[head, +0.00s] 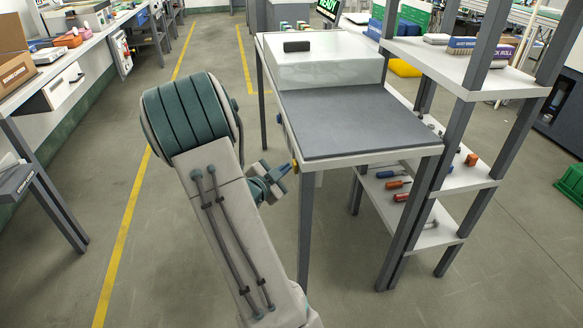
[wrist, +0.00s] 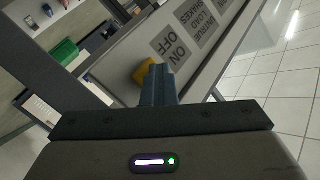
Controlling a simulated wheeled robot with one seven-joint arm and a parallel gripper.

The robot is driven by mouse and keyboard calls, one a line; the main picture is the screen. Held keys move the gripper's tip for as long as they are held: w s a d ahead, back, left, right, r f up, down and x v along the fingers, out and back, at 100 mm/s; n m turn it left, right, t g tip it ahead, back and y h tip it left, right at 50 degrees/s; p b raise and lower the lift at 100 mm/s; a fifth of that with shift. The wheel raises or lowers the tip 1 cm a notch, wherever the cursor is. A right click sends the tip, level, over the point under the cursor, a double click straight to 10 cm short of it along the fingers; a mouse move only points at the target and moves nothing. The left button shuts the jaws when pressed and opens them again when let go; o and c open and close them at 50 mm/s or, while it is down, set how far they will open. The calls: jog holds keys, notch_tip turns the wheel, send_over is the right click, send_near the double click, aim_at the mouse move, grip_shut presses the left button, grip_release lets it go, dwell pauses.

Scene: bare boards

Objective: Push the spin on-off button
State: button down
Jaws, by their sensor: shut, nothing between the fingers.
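The pale panel (wrist: 125,60) along the table's side carries printed labels, one reading "ON OFF" (wrist: 174,52). A yellow piece (wrist: 143,73), likely the button, sits next to that label. My gripper (wrist: 158,70) is shut and empty, its blue-grey fingertips overlapping the right part of the yellow piece. Whether they touch it I cannot tell. In the head view my gripper (head: 287,168) is at the left side of the table, close to a small yellow spot (head: 294,166) by the front leg. The fingers hide part of the yellow piece.
A long bench (head: 75,62) is at left. Floor between is clear.

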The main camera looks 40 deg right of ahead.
jog(key=w+a, duration=0.3)
jog(key=a, duration=0.2)
jog(key=shift+p, duration=0.35)
jog(key=shift+w+a, duration=0.1)
